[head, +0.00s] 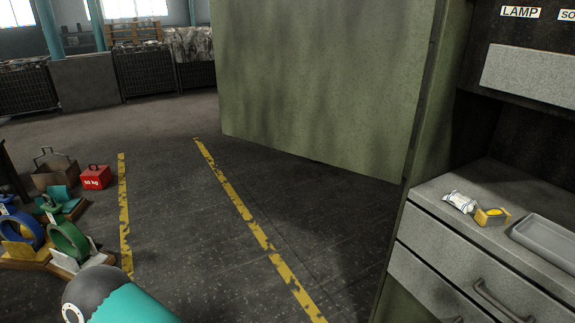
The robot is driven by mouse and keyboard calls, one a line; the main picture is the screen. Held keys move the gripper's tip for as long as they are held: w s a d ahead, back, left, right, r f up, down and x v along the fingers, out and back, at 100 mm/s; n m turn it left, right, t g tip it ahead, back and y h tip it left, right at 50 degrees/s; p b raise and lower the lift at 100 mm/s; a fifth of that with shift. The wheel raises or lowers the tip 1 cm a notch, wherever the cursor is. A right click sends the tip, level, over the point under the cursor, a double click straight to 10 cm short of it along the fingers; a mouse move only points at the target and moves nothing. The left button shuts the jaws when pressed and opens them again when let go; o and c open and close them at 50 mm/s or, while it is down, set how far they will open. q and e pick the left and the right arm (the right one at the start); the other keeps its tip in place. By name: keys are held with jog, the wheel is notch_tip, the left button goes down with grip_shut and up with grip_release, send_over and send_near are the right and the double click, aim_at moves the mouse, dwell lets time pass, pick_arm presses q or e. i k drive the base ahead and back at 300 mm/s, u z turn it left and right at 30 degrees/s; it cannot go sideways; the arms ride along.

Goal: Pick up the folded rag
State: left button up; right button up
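No folded rag can be made out for certain. A small white bundle with bluish marks (460,201) lies on the grey cabinet top (432,190) at the right; it is too small to tell whether it is a rag or a packet. A rounded grey and teal part, likely of my own arm, shows at the bottom left. Neither of my grippers is in view.
A small yellow and grey box (491,216) and a grey tray (548,240) share the cabinet top. A green panel (320,80) stands behind. The floor between yellow lines is clear.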

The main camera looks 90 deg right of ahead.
aim_at(461, 202)
jog(key=k, duration=0.95)
jog(key=u, duration=0.6)
jog(key=i, duration=0.15)
jog(key=z, duration=3.1)
jog(key=k, duration=0.35)
jog(key=z, duration=0.2)
jog(key=i, duration=1.4)
jog(key=u, duration=0.25)
